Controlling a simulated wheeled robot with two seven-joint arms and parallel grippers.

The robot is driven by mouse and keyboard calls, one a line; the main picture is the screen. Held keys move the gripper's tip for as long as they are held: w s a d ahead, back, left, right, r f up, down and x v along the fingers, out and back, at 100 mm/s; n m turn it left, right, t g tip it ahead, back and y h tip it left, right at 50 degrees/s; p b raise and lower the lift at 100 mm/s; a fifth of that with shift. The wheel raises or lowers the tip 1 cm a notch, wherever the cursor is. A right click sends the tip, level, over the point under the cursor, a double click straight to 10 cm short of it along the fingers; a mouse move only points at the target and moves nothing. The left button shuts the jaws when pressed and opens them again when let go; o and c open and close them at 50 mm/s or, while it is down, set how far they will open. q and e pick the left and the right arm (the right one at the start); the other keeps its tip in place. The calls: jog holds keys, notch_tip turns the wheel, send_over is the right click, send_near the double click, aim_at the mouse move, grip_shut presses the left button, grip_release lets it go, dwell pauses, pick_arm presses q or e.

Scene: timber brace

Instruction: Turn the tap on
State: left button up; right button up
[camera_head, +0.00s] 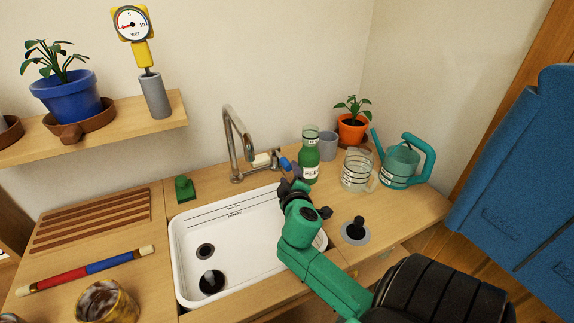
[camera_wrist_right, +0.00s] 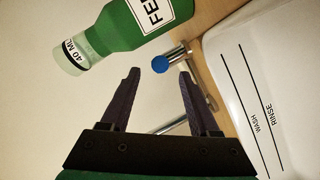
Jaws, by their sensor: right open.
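The metal tap (camera_head: 233,140) has a tall curved spout and stands behind the sink. Its blue-ended handle (camera_head: 284,164) is at the right of its base, just beyond my right gripper (camera_head: 288,185). In the right wrist view, my right gripper (camera_wrist_right: 160,76) is open and empty. The round blue end of the handle (camera_wrist_right: 160,64) shows between the fingertips, near their tip line. Whether a finger touches it I cannot tell. My left gripper is not in view.
A green feed bottle (camera_head: 310,160) stands close to the handle, and also shows near the fingers in the wrist view (camera_wrist_right: 125,27). A glass jug (camera_head: 357,170), teal watering can (camera_head: 402,165) and grey cup (camera_head: 328,146) are further right. The white sink (camera_head: 185,262) lies in front.

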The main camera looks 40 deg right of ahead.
aim_at(288, 170)
jog(key=x, duration=0.6)
jog(key=shift+w+d, duration=0.15)
jog(key=shift+w, duration=0.05)
grip_shut()
dwell(1.0)
